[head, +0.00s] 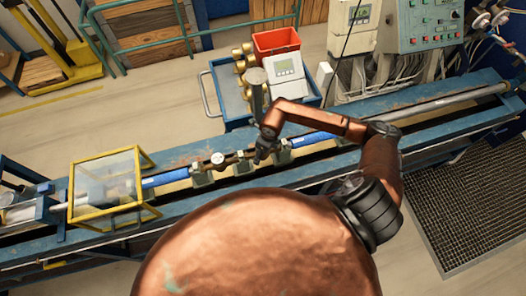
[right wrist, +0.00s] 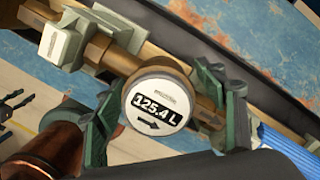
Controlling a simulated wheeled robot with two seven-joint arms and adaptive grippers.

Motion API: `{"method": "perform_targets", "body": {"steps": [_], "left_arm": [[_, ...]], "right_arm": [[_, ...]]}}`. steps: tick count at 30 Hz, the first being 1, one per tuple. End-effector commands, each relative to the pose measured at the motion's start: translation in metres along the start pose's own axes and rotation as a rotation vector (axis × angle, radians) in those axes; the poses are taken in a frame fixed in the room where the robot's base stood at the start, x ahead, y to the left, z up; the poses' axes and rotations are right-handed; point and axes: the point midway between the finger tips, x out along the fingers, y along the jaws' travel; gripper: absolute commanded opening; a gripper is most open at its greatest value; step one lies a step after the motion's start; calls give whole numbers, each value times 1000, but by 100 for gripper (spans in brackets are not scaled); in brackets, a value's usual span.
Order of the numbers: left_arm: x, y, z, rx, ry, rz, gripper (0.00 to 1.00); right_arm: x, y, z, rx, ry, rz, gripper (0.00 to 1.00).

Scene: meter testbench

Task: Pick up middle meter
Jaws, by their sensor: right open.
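A round white-faced meter (right wrist: 158,105) reading 125.4 L sits in the brass pipe line in the right wrist view. My right gripper (right wrist: 160,90) is open, with one dark green finger on each side of this meter; whether they touch it is not clear. In the head view my right gripper (head: 263,148) points down at the line between two supports and hides the meter there. Another round meter (head: 218,158) sits on the line to its left. A small dark pronged part at the left edge of the right wrist view may be my left gripper (right wrist: 15,105).
The blue bench (head: 420,113) carries the pipe line and grey-green supports (head: 201,176). A yellow-framed clear guard (head: 107,185) stands at left. Behind the bench are a blue cart (head: 228,95) with brass parts, a red bin (head: 275,42) and a control panel (head: 418,22).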

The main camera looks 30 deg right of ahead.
Motion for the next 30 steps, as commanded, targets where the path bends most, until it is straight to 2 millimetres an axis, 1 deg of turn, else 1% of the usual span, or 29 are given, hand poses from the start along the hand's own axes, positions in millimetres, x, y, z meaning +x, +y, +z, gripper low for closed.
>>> {"method": "perform_targets", "body": {"steps": [1, 2, 27, 28, 30], "left_arm": [[0, 0, 0, 0, 0, 0, 40], [0, 0, 0, 0, 0, 0, 40], [0, 0, -3, 0, 4, 0, 40], [0, 0, -3, 0, 4, 0, 40], [0, 0, -3, 0, 4, 0, 40]], "right_arm": [[0, 0, 0, 0, 0, 0, 63], [0, 0, 0, 0, 0, 0, 61], [-1, 0, 0, 3, 0, 0, 3], [-1, 0, 0, 3, 0, 0, 1], [-1, 0, 0, 4, 0, 0, 0]]}}
